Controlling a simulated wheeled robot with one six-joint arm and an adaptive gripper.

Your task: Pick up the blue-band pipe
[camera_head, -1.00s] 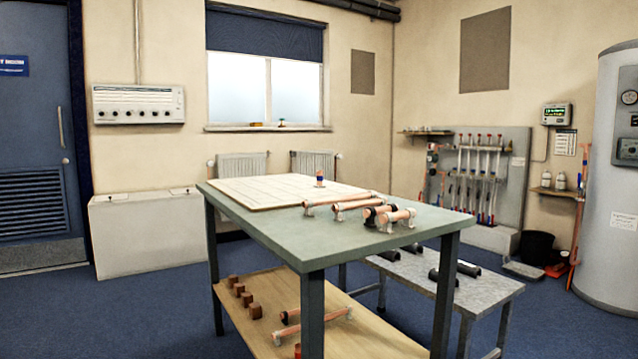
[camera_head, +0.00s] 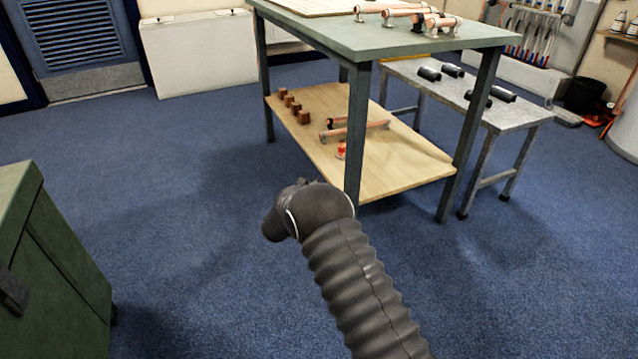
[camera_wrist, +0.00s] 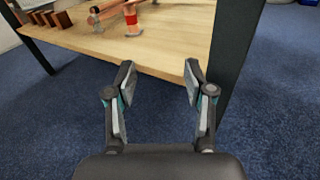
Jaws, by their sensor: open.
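My gripper (camera_wrist: 159,80) is open and empty in the wrist view, its fingers spread in front of the edge of the table's wooden lower shelf (camera_wrist: 180,55). In the head view my dark sleeved arm reaches toward this shelf (camera_head: 405,155), and the gripper is hidden there. A short copper piece with a red band (camera_head: 341,150) stands near the shelf's front edge; it also shows beyond the fingers in the wrist view (camera_wrist: 132,22). Copper pipes (camera_head: 360,131) lie in supports behind it. I cannot make out a blue band in either current view.
A dark table leg (camera_wrist: 236,45) stands just right of the gripper. Several brown blocks (camera_head: 293,105) sit at the shelf's left. More copper pipes (camera_head: 392,9) rest on the green tabletop (camera_head: 330,40). A grey bench (camera_head: 510,112) is at right, a green cabinet (camera_head: 60,260) at left.

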